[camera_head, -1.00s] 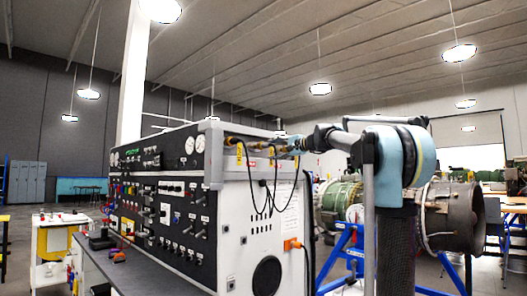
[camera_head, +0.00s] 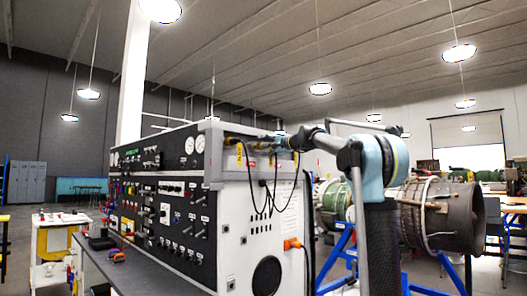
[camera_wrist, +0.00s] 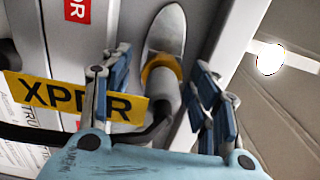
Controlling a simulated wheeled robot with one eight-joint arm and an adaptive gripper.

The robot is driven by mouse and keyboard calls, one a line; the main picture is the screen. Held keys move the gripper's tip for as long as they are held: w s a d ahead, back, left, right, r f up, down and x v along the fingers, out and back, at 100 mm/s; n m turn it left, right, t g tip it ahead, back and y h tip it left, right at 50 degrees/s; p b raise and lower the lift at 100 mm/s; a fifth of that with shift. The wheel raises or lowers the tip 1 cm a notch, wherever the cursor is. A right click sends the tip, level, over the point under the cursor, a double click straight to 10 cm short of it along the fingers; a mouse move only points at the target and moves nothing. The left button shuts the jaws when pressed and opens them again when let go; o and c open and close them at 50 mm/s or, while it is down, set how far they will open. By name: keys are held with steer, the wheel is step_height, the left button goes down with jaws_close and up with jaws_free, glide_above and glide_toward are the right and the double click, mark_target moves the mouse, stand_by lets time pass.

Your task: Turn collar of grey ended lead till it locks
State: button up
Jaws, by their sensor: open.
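In the wrist view, the grey-ended lead (camera_wrist: 165,105) lies between my open fingers, with a yellow-gold ring (camera_wrist: 162,68) around it and a tapered grey piece (camera_wrist: 168,30) beyond. My gripper (camera_wrist: 163,78) has blue-padded fingers on both sides, and gaps show between them and the lead. A yellow tag marked XPDR (camera_wrist: 75,97) passes behind the left finger. In the head view, my gripper (camera_head: 285,143) is at the upper side of the white-sided test console (camera_head: 230,225). The lead there is too small to tell apart from the fittings. Any locking marks are not visible.
Other brass-coloured fittings (camera_head: 240,140) with yellow tags and hanging black cables (camera_head: 270,198) are on the console's side, left of my gripper. An orange plug (camera_head: 292,244) is lower down. A turbine (camera_head: 440,215) on a blue stand is to the right, behind my arm.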

steer(key=shift+w+a, duration=0.15)
steer(key=shift+a, duration=0.1)
steer(key=shift+r, duration=0.1)
stand_by(0.4)
steer(key=c, duration=1.2)
steer(key=shift+o, duration=0.7)
steer(key=m, duration=0.4)
steer(key=shift+w+m, duration=0.1)
steer(key=shift+m, duration=1)
steer(key=o, duration=1.4)
